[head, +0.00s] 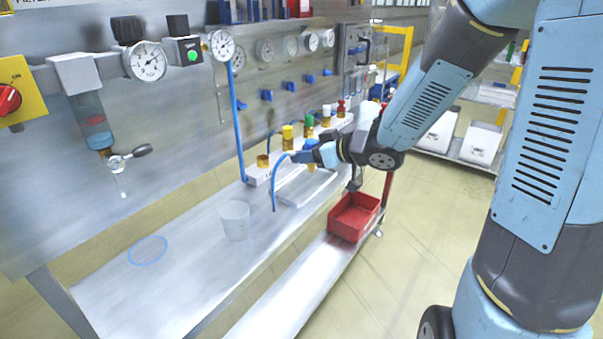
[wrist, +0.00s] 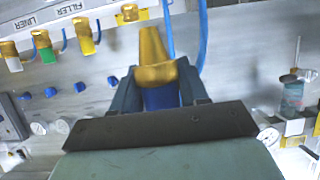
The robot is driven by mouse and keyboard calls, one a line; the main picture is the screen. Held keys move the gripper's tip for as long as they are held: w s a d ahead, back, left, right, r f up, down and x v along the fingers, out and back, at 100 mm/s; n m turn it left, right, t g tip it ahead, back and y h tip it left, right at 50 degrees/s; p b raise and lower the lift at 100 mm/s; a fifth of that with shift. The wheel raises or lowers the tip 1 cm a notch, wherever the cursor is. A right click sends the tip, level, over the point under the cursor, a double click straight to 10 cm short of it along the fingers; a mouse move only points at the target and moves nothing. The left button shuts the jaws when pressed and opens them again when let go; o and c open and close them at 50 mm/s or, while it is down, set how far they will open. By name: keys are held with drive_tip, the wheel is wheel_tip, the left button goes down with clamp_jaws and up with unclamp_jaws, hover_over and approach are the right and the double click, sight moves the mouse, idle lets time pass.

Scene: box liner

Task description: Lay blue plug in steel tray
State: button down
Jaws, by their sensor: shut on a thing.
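My gripper (head: 308,153) is shut on the blue plug (wrist: 160,98), which has a blue body and a brass end in the wrist view. The fingers (wrist: 160,88) press on both sides of its blue body. In the head view, the gripper is over the bench, above the steel tray (head: 300,199). The tray is a shallow, pale rectangle near the bench's front edge, and the arm hides part of it. The plug is above the tray; the exact gap is unclear. The tray cannot be made out in the wrist view.
A white strip with several coloured fittings (head: 288,137) runs behind the tray. A blue hose (head: 274,190) hangs beside the gripper. A clear cup (head: 235,220) and blue ring (head: 147,250) are left on the bench. A red bin (head: 352,222) stands lower right.

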drive_tip(key=w+f, duration=0.2)
drive_tip(key=w, duration=0.1)
drive_tip(key=w+f, duration=0.3)
drive_tip(key=w, duration=0.1)
drive_tip(key=w+a+f, duration=0.1)
drive_tip(key=w+f, duration=0.2)
drive_tip(key=w, duration=0.1)
drive_tip(key=shift+w, duration=0.25)
drive_tip(key=shift+w+a+f, duration=0.1)
drive_tip(key=shift+w+f, duration=0.45)
drive_tip(key=shift+f, duration=1.65)
drive_tip(key=c, duration=0.6)
unclamp_jaws()
drive_tip(key=shift+f, duration=0.1)
